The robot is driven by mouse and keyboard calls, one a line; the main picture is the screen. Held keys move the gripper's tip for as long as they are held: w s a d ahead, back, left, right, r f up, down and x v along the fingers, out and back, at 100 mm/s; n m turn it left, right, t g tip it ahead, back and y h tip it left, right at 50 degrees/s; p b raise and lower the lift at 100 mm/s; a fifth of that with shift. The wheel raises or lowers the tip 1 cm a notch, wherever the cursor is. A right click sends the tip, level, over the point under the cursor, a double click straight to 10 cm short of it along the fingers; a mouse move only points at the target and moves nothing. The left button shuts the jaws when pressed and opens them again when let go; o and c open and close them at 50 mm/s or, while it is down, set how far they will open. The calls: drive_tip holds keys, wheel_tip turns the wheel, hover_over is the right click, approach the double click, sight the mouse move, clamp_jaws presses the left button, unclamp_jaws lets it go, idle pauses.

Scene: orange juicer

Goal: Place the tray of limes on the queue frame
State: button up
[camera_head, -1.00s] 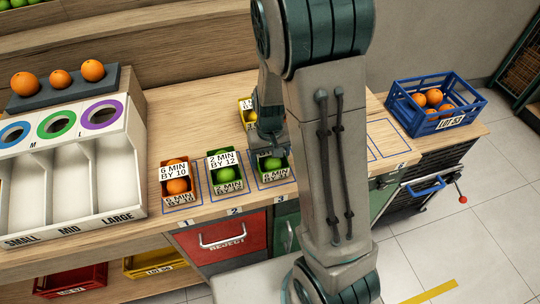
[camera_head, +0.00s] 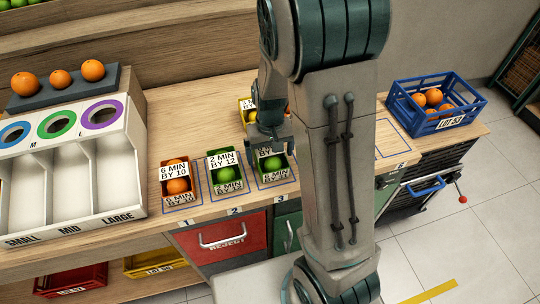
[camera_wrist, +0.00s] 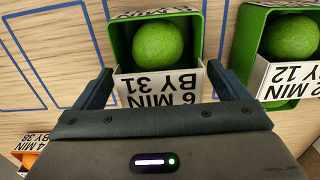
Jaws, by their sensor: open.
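A green tray of limes (camera_wrist: 112,38) with a white card reading 6 MIN BY 31 is in the middle of the wrist view, with one lime showing. In the head view this tray (camera_head: 275,180) stands in the blue-outlined frame marked 3 (camera_head: 292,182). My gripper (camera_wrist: 159,72) is open, with one finger to each side of the tray's card. I cannot tell whether the fingers touch the tray. In the head view my gripper (camera_head: 270,143) is just above and behind the tray, and its fingertips are unclear.
A green lime tray (camera_head: 224,187) in frame 2 and an orange tray (camera_head: 177,196) in frame 1 stand to the left. A yellow tray (camera_head: 246,117) is behind my gripper. Empty blue outlines (camera_head: 392,150) lie to the right, before a blue crate (camera_head: 425,118).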

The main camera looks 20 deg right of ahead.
sight(270, 149)
wheel_tip(270, 149, up, 9)
drive_tip(key=shift+r, duration=0.2)
drive_tip(key=shift+s+r, duration=0.25)
drive_tip(key=shift+r, duration=0.3)
drive_tip(key=s+r+t, duration=0.1)
drive_tip(key=s+r, duration=0.2)
drive_tip(key=s, duration=0.4)
drive_tip(key=s+r+t, duration=0.2)
drive_tip(key=s+r, duration=0.1)
drive_tip(key=s, duration=0.4)
